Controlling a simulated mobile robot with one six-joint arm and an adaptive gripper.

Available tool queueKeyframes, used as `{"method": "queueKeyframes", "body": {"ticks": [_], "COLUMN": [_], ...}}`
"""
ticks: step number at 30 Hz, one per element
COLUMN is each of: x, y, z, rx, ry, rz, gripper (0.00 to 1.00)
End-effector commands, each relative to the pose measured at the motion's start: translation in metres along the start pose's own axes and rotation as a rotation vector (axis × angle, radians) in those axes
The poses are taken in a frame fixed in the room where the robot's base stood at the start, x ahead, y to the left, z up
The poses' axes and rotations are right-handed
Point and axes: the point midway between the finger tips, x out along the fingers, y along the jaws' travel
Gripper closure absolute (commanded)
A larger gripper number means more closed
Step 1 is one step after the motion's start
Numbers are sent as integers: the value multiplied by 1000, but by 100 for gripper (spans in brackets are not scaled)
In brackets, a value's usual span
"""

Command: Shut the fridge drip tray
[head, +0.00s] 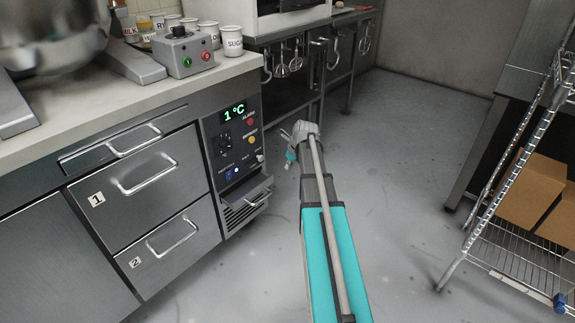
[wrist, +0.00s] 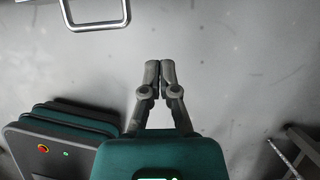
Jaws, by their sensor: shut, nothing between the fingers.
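The fridge drip tray (head: 246,190) is a small grey tray low on the control panel of the steel fridge (head: 165,190). It sticks out from the panel, so it stands open. My gripper (head: 291,154) is in the air over the floor, to the right of the panel and apart from the tray; my arm partly hides it in the head view. In the wrist view my gripper (wrist: 160,66) is shut and empty, with its fingertips together over bare floor. A metal handle (wrist: 97,22) shows at the top left there; I cannot tell which part it belongs to.
The fridge has two shut drawers with bar handles, marked 1 (head: 140,178) and 2 (head: 170,245). A counter (head: 125,95) above holds jars and a control box. A wire rack (head: 505,262) with cardboard boxes stands at the right. The floor (head: 405,145) between is clear.

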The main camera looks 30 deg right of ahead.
Motion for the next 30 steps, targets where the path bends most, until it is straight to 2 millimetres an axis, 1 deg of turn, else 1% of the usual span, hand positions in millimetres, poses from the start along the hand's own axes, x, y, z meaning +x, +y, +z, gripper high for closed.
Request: {"method": "queueKeyframes", "body": {"ticks": [11, 12, 14, 18, 20, 23, 26, 30], "x": [-1, -1, -1, -2, -2, -3, -4, -5], "y": [0, 1, 1, 4, 7, 14, 24, 39], "z": [0, 0, 0, 2, 3, 5, 7, 11], "rx": [-1, -1, -4, -44, -81, -172, -300, -516], "ry": [0, 0, 0, 5, 10, 20, 34, 57], "rz": [0, 0, 1, 2, 3, 7, 12, 25], "gripper": [100, 93, 81, 55, 46, 46, 46, 46]}}
